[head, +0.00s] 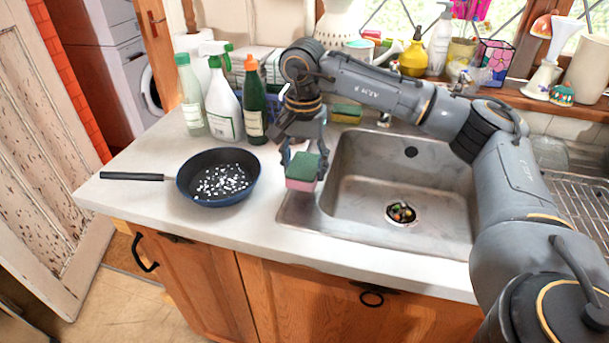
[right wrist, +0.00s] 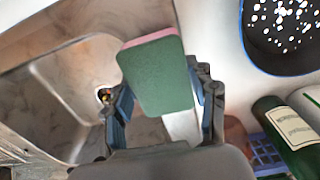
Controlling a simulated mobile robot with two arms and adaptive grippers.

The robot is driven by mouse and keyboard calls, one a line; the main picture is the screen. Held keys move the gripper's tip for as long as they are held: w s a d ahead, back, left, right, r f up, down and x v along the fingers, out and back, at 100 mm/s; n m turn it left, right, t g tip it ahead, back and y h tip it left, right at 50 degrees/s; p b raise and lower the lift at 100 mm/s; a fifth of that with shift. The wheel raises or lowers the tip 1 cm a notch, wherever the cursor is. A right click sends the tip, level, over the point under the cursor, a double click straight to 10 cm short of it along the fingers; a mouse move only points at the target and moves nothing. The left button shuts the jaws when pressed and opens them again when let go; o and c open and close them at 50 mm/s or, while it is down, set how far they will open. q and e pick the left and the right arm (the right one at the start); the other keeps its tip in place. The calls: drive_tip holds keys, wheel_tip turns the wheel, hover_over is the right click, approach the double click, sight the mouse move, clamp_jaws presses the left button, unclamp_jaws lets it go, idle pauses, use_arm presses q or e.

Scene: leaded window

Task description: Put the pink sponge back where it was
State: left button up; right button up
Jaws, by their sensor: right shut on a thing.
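The pink sponge (head: 301,172), pink with a green top layer, is in my right gripper (head: 304,160) in the head view. The gripper is shut on it and holds it over the left rim of the sink. In the right wrist view the sponge (right wrist: 157,75) shows its green face and a thin pink edge between the fingers of the gripper (right wrist: 165,105). I cannot tell whether its underside touches the rim. My left gripper is not in view.
A dark pan (head: 218,178) with white bits stands on the counter (head: 150,215) to the left. Several bottles, including a green one (head: 254,105), stand behind it. The steel sink (head: 370,175) is at right. Another green and yellow sponge (head: 347,114) lies behind the sink.

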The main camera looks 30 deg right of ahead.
drive_tip(key=f, duration=0.3)
drive_tip(key=shift+w+d+f+p, duration=0.15)
drive_tip(key=shift+d+f+p, duration=0.05)
drive_tip(key=shift+p, duration=0.2)
drive_tip(key=shift+f, duration=0.15)
drive_tip(key=shift+f, duration=0.25)
drive_tip(key=o, duration=1)
drive_tip(key=shift+r, duration=0.1)
